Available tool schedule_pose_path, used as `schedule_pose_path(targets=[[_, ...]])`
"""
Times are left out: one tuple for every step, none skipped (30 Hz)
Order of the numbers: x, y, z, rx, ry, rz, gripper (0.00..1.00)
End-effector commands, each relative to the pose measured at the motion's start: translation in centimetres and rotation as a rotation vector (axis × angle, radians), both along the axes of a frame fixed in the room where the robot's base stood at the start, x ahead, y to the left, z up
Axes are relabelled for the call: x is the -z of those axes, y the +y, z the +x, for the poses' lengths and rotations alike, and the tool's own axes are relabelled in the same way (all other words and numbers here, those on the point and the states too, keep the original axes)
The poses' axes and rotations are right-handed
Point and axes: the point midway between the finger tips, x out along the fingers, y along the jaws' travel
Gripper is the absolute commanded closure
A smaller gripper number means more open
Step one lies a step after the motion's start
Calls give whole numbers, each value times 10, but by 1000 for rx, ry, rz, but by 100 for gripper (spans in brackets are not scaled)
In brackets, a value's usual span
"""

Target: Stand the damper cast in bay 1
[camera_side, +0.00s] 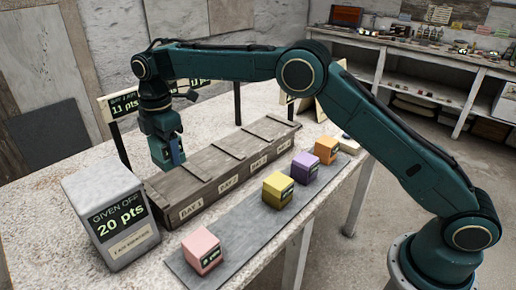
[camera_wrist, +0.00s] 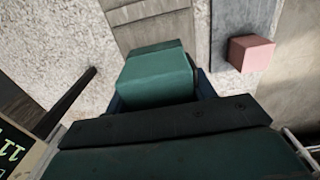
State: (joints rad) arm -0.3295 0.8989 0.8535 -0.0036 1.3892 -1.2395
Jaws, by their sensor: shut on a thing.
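My gripper (camera_side: 170,153) is shut on a teal block (camera_wrist: 155,78), held above the left end of the wooden rack. I cannot read a name on this block, so I cannot tell from a label whether it is the damper cast. The wooden rack (camera_side: 207,201) has a row of sections with tags on its front. The tag BAY 1 (camera_side: 191,210) is on the nearest section, at the left end. In the wrist view, the rack (camera_wrist: 143,22) lies beyond the block, which hides part of the view below it.
A grey strip in front of the rack carries a pink block (camera_side: 202,250), a yellow block (camera_side: 277,190), a purple block (camera_side: 305,167) and an orange block (camera_side: 326,149). A sign reading 11 pts (camera_side: 124,105) stands behind the rack.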

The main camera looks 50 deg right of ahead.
Motion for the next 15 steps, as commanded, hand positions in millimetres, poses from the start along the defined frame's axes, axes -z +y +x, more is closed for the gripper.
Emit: schedule_pose_path(targets=[[-1,0,0,0,-2,1,78],[0,0,0,0,-2,1,78],[0,0,0,0,-2,1,78],[1,0,0,0,-2,1,78],[2,0,0,0,-2,1,78],[3,0,0,0,-2,1,78],[4,0,0,0,-1,0,78],[6,0,0,0,-1,0,78],[8,0,0,0,0,0,78],[9,0,0,0,0,0,78],[11,0,0,0,0,0,78],[14,0,0,0,0,0,78],[16,0,0,0,-1,0,78],[18,0,0,0,0,0,78],[21,0,0,0,1,0,78]])
